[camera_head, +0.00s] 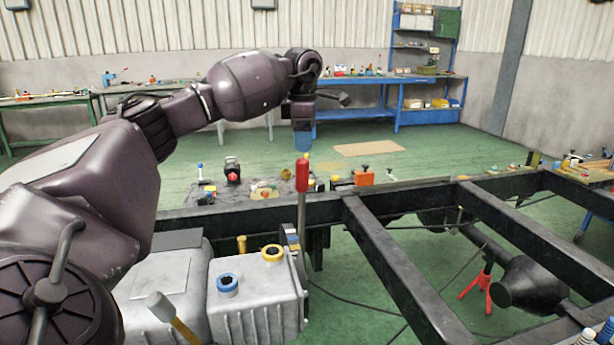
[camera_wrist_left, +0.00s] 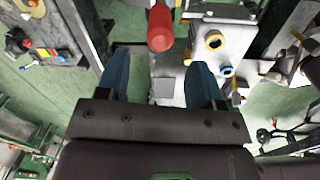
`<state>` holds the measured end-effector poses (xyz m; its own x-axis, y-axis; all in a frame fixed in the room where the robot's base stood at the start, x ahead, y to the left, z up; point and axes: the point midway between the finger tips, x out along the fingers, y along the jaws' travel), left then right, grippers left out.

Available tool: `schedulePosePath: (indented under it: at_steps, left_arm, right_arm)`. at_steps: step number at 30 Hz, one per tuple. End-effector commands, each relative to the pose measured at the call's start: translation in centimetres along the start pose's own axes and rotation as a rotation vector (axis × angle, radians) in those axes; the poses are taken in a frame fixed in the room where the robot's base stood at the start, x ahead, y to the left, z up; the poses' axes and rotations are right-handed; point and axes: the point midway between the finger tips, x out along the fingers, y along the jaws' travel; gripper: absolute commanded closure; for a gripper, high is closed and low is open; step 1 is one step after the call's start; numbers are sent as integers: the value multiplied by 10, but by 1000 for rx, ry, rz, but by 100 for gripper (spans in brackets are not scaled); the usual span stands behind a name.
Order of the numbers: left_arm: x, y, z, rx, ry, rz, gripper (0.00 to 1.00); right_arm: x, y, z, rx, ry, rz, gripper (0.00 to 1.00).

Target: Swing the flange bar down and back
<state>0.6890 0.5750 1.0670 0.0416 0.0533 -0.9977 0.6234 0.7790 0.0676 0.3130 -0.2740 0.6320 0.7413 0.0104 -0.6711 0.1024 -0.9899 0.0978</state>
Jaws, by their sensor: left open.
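The flange bar (camera_head: 302,176) appears to be the upright lever with a red grip, beside the ribbed grey tank on the chassis frame. Its red grip also shows in the left wrist view (camera_wrist_left: 160,28), at the top, ahead of the gap between my fingers. My left gripper (camera_head: 304,145) points down above and beyond the grip in the head view, apart from it. Its two blue fingers are spread wide with nothing between them in the left wrist view (camera_wrist_left: 161,68). The lever's lower end is partly hidden by the tank and frame. My right gripper is not in view.
The black chassis frame (camera_head: 395,270) spans the middle and right. The grey tank (camera_head: 262,300) with yellow and blue caps stands left of the lever's foot. A hammer (camera_head: 168,312) shows at bottom left. A blue workbench (camera_head: 375,108) stands far back, with open green floor before it.

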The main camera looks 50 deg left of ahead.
Motion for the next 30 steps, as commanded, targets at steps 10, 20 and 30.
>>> schedulePosePath:
  at_steps: [10,20,30]
  left_arm:
    - [61,0,0,1,4,-3,39]
    - [93,0,0,0,1,-1,39]
    - [95,0,0,0,-1,0,39]
  right_arm:
    - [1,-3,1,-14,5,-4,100]
    - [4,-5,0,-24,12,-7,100]
    - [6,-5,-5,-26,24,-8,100]
